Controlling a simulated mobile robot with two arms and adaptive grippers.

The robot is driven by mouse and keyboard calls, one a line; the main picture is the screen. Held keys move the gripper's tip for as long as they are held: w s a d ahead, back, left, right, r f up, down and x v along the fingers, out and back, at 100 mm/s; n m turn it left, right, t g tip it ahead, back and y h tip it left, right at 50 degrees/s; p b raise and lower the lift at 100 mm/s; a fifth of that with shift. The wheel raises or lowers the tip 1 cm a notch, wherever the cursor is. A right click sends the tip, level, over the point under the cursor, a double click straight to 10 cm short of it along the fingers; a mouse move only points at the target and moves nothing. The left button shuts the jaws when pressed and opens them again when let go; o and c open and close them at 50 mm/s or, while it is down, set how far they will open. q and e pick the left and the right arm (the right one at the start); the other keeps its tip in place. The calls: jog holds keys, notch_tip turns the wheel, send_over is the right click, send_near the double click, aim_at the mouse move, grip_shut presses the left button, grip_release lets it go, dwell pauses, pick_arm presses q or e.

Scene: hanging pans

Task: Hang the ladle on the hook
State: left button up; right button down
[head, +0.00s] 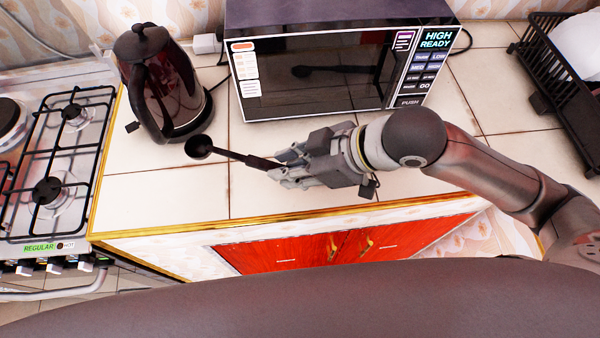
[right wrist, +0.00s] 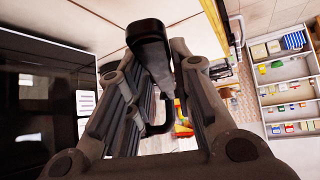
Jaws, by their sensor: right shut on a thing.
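A dark ladle (head: 229,153) is held out level over the tiled counter in the head view, its round bowl pointing left toward the kettle. My right gripper (head: 283,168) is shut on the ladle's handle near its end. In the right wrist view the black handle (right wrist: 150,45) runs between the two fingers of my right gripper (right wrist: 160,85). My left gripper is not in view. No hook can be made out in either view.
A dark kettle (head: 160,80) stands behind the ladle's bowl. A microwave (head: 330,70) stands behind my gripper. A gas stove (head: 55,165) is at the left and a black dish rack (head: 560,85) at the back right. The front counter tiles (head: 160,200) are clear.

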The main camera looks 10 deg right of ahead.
jog(key=w+f, duration=0.1)
jog(key=w+d+f, duration=0.1)
jog(key=f, duration=0.1)
jog(key=w+f, duration=0.1)
jog(key=shift+w+d+f+p, duration=0.2)
jog(key=shift+w+d+p, duration=0.15)
jog(key=shift+d+p, duration=0.05)
jog(key=shift+w+f, duration=0.25)
jog(key=shift+f, duration=0.15)
jog(key=f, duration=0.4)
jog(key=shift+w+d+p, duration=0.25)
jog(key=shift+w+p, duration=0.05)
jog(key=shift+w, duration=0.05)
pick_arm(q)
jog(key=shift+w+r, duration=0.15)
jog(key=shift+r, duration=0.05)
pick_arm(e)
jog(key=shift+f, duration=0.1)
